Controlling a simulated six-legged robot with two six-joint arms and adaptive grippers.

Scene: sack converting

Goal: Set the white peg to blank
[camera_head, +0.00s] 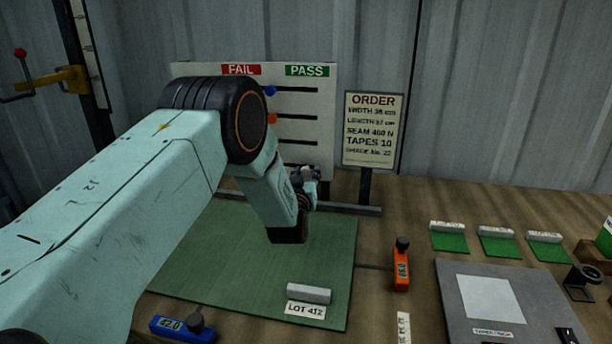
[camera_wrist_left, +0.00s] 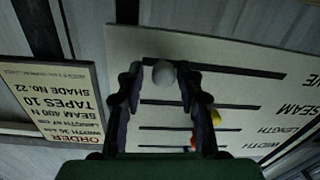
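The white peg (camera_wrist_left: 164,73) shows in the left wrist view, near the picture-left end of the board's top slot in that turned-over view. My left gripper (camera_wrist_left: 160,74) is open, with one finger on each side of the peg and a gap showing on at least one side. In the head view my left gripper (camera_head: 308,180) is in front of the lower part of the FAIL/PASS board (camera_head: 325,120). The white peg is hidden there behind my arm and gripper. My right gripper is not in view.
The blue peg (camera_head: 270,91) and orange peg (camera_head: 272,118) sit on upper slots; a yellow peg (camera_wrist_left: 216,118) shows in the wrist view. The order sign (camera_head: 372,130) stands right of the board. A green mat (camera_head: 320,255) with a LOT 412 block lies below.

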